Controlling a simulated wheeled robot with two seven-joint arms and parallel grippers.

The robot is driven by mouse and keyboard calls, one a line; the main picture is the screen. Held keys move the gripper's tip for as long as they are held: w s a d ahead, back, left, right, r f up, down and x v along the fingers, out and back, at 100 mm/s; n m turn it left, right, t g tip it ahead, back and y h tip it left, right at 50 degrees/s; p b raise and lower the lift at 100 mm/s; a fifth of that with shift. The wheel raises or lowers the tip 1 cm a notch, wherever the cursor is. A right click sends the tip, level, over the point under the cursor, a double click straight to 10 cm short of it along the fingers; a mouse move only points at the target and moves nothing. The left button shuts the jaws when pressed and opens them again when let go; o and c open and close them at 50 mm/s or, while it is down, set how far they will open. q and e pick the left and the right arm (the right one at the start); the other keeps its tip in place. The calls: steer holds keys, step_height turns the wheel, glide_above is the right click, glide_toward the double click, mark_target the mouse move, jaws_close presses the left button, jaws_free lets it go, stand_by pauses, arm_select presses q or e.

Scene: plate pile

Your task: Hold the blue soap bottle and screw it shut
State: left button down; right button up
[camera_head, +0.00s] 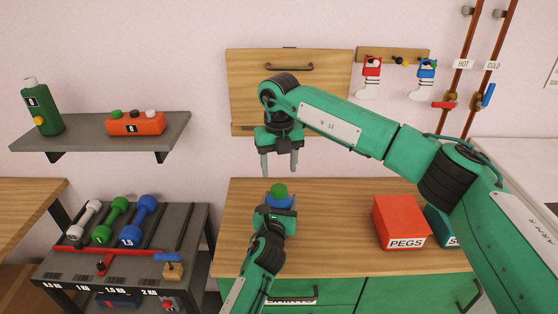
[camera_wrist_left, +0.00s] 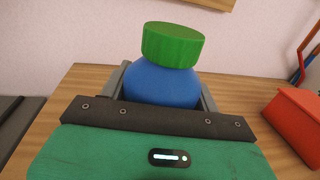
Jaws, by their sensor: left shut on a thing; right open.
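The blue soap bottle (camera_head: 281,201) stands near the back of the wooden cabinet top, with a round green cap (camera_head: 279,190) on it. In the left wrist view the bottle (camera_wrist_left: 162,84) and its green cap (camera_wrist_left: 173,44) show close up; the cap looks slightly tilted. My left gripper (camera_head: 275,208) is shut on the bottle, one finger on each side. The bottle's lower part is hidden by my gripper. My right gripper (camera_head: 279,162) is open and empty, fingers pointing down, above the cap and apart from it.
A red PEGS box (camera_head: 401,222) stands on the cabinet top (camera_head: 335,215) to the right, also in the left wrist view (camera_wrist_left: 297,118). A dumbbell rack (camera_head: 120,235) is at the left. A shelf (camera_head: 95,138) holds a green bottle (camera_head: 42,108). Bare top lies between the bottle and the box.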

mark_target(279, 188)
steer(key=n, duration=0.4)
steer(key=shift+r+n, duration=0.25)
steer(key=shift+n, duration=0.15)
steer(key=n, duration=0.3)
steer(key=shift+r, duration=0.1)
steer(key=n, duration=0.7)
steer(key=shift+r, duration=0.25)
steer(key=shift+f, duration=4.05)
steer(key=c, duration=1)
